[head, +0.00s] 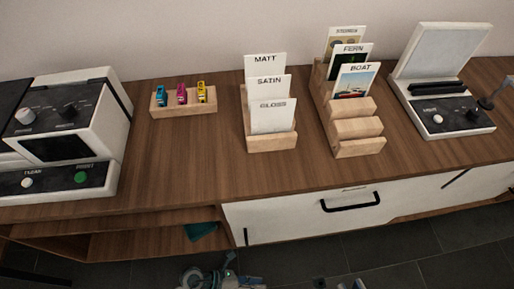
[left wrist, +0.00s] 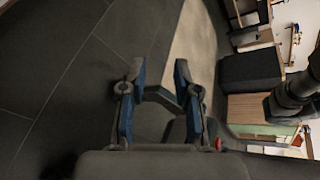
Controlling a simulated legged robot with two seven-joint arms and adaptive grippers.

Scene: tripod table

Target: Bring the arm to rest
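My left gripper (left wrist: 160,70) shows in the left wrist view with its two blue-grey fingers apart. Nothing is seen held between them, and dark grey floor tiles and a pale strip lie behind. In the head view, grey parts of my own arms show at the bottom edge, in front of the cabinet and below its top. No gripper fingers can be made out there. My right gripper is not recognisable in either view.
The wooden cabinet (head: 210,172) holds a white machine (head: 100,105), a block with small coloured items (head: 184,108), two wooden card holders (head: 272,142) (head: 358,148) and a lidded white device (head: 440,95). A teal item (head: 200,231) lies at the lower shelf. A black handle (head: 350,204) sticks out in front.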

